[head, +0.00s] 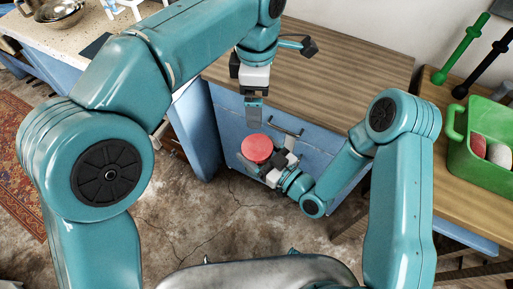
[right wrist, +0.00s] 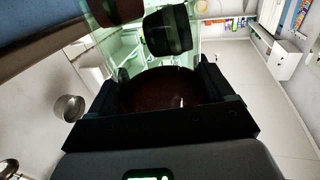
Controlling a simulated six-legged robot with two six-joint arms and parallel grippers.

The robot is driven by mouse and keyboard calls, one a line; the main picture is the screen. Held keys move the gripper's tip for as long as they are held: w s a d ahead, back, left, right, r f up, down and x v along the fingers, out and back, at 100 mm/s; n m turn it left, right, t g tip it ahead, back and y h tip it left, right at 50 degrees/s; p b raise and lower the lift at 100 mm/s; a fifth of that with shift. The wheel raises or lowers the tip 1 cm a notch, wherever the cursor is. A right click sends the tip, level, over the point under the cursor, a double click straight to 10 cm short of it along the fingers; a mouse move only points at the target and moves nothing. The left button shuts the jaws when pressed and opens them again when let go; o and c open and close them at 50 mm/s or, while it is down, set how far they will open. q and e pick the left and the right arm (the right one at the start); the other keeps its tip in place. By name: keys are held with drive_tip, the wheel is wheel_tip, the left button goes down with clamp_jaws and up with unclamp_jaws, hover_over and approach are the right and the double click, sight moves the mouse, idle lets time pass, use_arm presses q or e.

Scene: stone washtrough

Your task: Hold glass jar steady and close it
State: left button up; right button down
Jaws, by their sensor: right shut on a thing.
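A round red disc (head: 257,148), which looks like the lid, is seen from above in the head view, in front of the blue drawers. My right gripper (head: 270,161) is at its lower right. In the right wrist view, the right gripper's black fingers are shut on a dark red, shiny round body (right wrist: 160,92), which I take as the glass jar. The disc hides the jar in the head view, and I cannot tell whether the lid is seated. My left gripper (head: 253,112) points down just above the disc, apart from it. Its finger gap is not clear.
A wooden-topped blue cabinet (head: 330,65) stands behind the grippers, its drawer handle (head: 285,128) close by. A green crate (head: 480,165) with round items sits on the wooden table at right. A counter with metal bowls (head: 58,12) is at far left. Bare floor lies below.

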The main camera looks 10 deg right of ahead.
use_arm(q)
drive_tip(key=w+a+f+m, duration=0.1)
drive_tip(key=a+f+m, duration=0.35)
drive_tip(key=f, duration=0.35)
drive_tip(key=w+a+f+m+t+h, duration=0.1)
drive_tip(key=a+f+m, duration=0.2)
drive_tip(key=f+m, duration=0.4)
drive_tip(key=w+a+f+m, duration=0.2)
drive_tip(key=a+f+m, duration=0.2)
drive_tip(key=f, duration=0.5)
drive_tip(key=s+a+f+n+h, duration=0.1)
drive_tip(key=s+a+f, duration=0.1)
drive_tip(key=s+f, duration=0.5)
drive_tip(key=s+a+f+n+h, duration=0.1)
drive_tip(key=s+f, duration=0.6)
drive_tip(key=s, duration=0.8)
drive_tip(key=shift+a+f+g+h, duration=0.15)
drive_tip(key=shift+a+g+h, duration=0.25)
drive_tip(key=shift+a, duration=0.55)
use_arm(e)
drive_tip(key=shift+r, duration=0.1)
